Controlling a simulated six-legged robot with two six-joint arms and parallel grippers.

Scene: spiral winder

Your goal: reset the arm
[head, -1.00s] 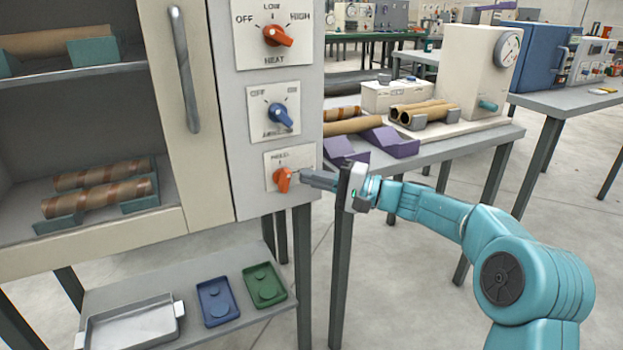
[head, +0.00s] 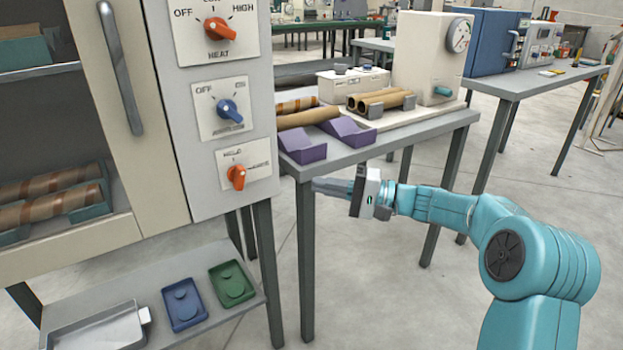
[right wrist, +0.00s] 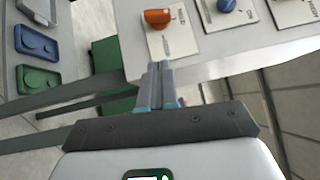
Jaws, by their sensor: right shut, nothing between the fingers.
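My right gripper (head: 318,185) is shut and empty, in front of the bench leg and to the right of the cabinet's control panel. In the right wrist view its fingers (right wrist: 160,70) are together, pointing toward the panel edge. The lowest orange knob (head: 236,177), on a plate with a partly readable label, is left of the fingertips and apart from them. It also shows in the right wrist view (right wrist: 157,18). My left gripper is not in view.
The cabinet's blue knob (head: 229,111) and orange heat knob (head: 219,29) sit above. The bench (head: 425,128) with purple cradles (head: 303,146) and brown tubes (head: 380,100) stands behind my right arm. A lower shelf holds blue (head: 183,304) and green (head: 231,284) trays. Open floor lies to the right.

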